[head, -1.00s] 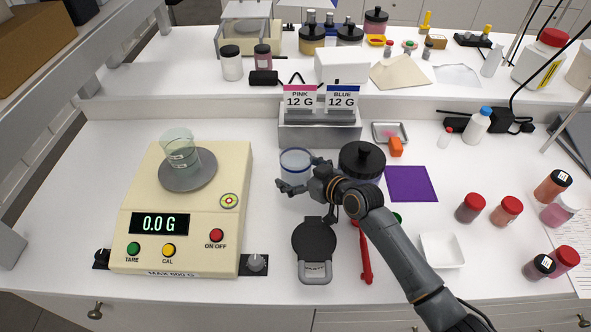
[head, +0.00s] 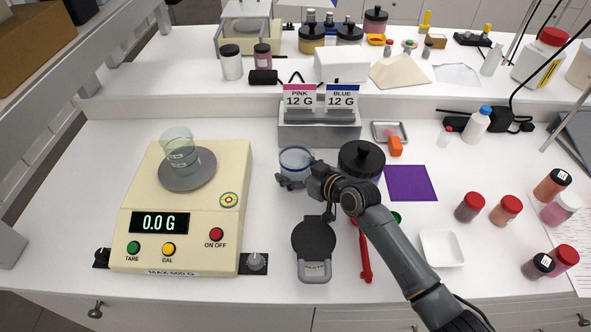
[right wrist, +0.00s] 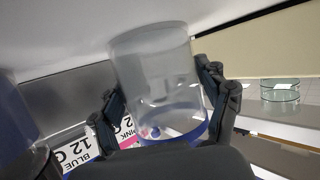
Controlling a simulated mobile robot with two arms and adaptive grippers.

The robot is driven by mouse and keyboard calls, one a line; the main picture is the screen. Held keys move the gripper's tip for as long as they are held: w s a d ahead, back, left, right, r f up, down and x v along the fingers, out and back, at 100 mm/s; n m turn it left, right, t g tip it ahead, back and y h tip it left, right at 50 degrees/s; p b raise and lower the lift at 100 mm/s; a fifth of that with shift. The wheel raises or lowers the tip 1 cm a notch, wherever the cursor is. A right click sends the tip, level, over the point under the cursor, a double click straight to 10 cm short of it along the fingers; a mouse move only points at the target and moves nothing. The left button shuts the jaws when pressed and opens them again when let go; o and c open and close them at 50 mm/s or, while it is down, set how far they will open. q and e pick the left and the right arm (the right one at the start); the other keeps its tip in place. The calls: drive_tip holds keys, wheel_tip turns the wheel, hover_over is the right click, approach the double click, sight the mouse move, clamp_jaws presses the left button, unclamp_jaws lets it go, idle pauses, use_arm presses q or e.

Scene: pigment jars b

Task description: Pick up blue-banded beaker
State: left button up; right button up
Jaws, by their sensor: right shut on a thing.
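The blue-banded beaker (head: 295,160) is clear with a blue rim. It stands upright, or nearly so, in front of the grey card holder in the head view. My right gripper (head: 297,180) is shut on it. In the right wrist view the beaker (right wrist: 160,80) sits between the two fingers of the right gripper (right wrist: 165,95), one finger against each side, with its blue band near the palm. I cannot tell whether its base touches the bench. My left gripper is not in view.
A balance (head: 190,215) reading 0.0 G stands at the left with another beaker (head: 178,148) on its pan. A black-lidded jar (head: 361,160) is close right of the gripper. A black round-topped device (head: 314,238) and a red tool (head: 363,250) lie in front.

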drive_tip(key=shift+w+r, duration=0.1)
drive_tip(key=shift+r, duration=0.55)
drive_tip(key=s+a+r+b, duration=0.1)
drive_tip(key=s+r+b, duration=0.1)
drive_tip(key=s+r, duration=0.9)
drive_tip(key=s, duration=0.3)
drive_tip(key=shift+r+b, duration=0.3)
drive_tip(key=shift+r, duration=0.1)
drive_tip(key=shift+a, duration=0.15)
drive_tip(key=s+d+f+m+t+h, duration=0.1)
drive_tip(key=d+m+h, duration=0.3)
drive_tip(key=d, duration=0.6)
drive_tip(key=s+d+f+m+t+h, duration=0.1)
drive_tip(key=d+m+h, duration=0.3)
drive_tip(key=d, duration=0.6)
drive_tip(key=shift+s+d+t+h, duration=0.35)
drive_tip(key=shift+s+t+h, duration=0.05)
drive_tip(key=shift+t, duration=0.3)
